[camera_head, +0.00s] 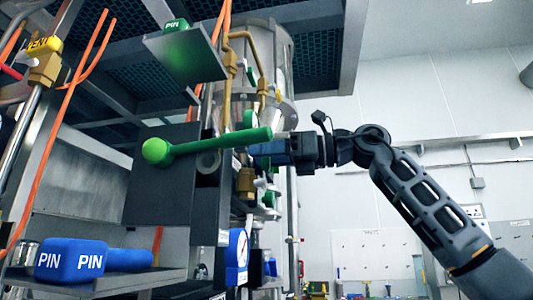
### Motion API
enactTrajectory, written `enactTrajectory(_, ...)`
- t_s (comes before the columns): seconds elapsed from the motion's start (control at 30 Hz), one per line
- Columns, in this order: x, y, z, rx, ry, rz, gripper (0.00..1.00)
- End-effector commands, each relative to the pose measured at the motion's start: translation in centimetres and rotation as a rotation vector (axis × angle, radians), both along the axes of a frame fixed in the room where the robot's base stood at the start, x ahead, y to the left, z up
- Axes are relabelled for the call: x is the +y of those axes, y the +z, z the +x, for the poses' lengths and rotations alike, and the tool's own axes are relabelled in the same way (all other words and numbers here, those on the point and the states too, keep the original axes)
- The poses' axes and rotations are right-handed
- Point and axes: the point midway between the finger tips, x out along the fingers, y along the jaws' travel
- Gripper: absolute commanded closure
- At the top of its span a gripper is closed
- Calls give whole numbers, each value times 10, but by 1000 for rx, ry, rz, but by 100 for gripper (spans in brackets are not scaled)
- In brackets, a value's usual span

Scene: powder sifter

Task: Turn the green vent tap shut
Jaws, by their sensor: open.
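A long green lever (215,142) with a round green knob at its left end lies nearly level in front of a dark square plate (150,185). It carries no label that I can read, so I cannot tell for sure that it is the vent tap. My gripper (256,149) comes in from the right, at the lever's right end. It is open, and its fingertips are partly hidden near the lever and machine. I cannot tell whether it touches the lever. Smaller green parts (269,199) show on the pipework below my gripper.
A blue block marked PIN (70,260) lies on a shelf at lower left. A tilted plate with a green PIN tag (176,25) hangs above the lever. A yellow-tagged fitting (44,66) is at upper left. A gauge (237,254) sits below. Open room lies to the right.

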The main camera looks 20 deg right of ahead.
Motion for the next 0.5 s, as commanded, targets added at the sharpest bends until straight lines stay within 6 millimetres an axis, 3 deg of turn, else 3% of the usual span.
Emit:
enactTrajectory(0.13, 0, 0, 0, 0, 0, 0, 52)
enactTrajectory(0.5, 0, 0, 0, 0, 0, 0, 87)
